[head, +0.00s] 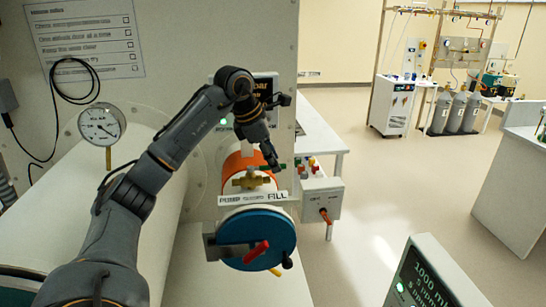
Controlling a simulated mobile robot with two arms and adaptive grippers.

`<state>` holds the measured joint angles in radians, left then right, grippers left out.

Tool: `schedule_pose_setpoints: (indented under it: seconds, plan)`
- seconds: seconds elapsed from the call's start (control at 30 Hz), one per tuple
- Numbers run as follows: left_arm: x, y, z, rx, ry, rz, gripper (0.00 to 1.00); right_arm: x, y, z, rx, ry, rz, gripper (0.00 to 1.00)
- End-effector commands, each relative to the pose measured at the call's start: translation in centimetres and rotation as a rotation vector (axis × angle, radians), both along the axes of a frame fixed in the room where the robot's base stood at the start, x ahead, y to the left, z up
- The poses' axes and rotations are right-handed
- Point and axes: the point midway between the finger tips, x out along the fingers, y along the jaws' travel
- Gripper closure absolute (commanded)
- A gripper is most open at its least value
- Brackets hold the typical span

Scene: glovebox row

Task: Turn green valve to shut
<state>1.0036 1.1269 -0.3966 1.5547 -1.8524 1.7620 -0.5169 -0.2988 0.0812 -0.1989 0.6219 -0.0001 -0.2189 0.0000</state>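The green valve handle (279,167) shows as a small green bar on a brass valve body (252,181), above a white plate lettered "PUMP" and "FILL" (252,199). My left gripper (271,160) points down at the green handle from above. Its fingertips are at or very near the handle, and I cannot tell whether they touch it. The fingers are small and dark, so their opening is unclear. They partly hide the handle. My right gripper is out of view.
Below the valve is a round blue door (256,238) with a red lever (257,251). A grey box with a red-orange lever (323,214) stands to the right. A dial gauge (101,124) is at left. Open floor lies right, with gas cylinders (457,111) farther back.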

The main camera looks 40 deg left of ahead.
Motion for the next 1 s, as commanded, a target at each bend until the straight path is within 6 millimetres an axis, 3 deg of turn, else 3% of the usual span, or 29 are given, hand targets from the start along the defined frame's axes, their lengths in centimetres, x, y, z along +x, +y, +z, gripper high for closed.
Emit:
schedule_pose_setpoints:
  seconds: [0.37,0.57,1.0]
  plan:
    - [0.31,-0.10,-0.72,-0.001,-0.001,0.000,0.64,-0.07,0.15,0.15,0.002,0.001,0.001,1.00]
    - [0.30,-0.08,-0.71,-0.001,-0.001,0.000,1.00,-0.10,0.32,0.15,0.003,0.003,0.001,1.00]
    - [-0.32,0.75,-0.83,0.001,-0.002,-0.002,1.00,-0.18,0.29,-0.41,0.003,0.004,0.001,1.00]
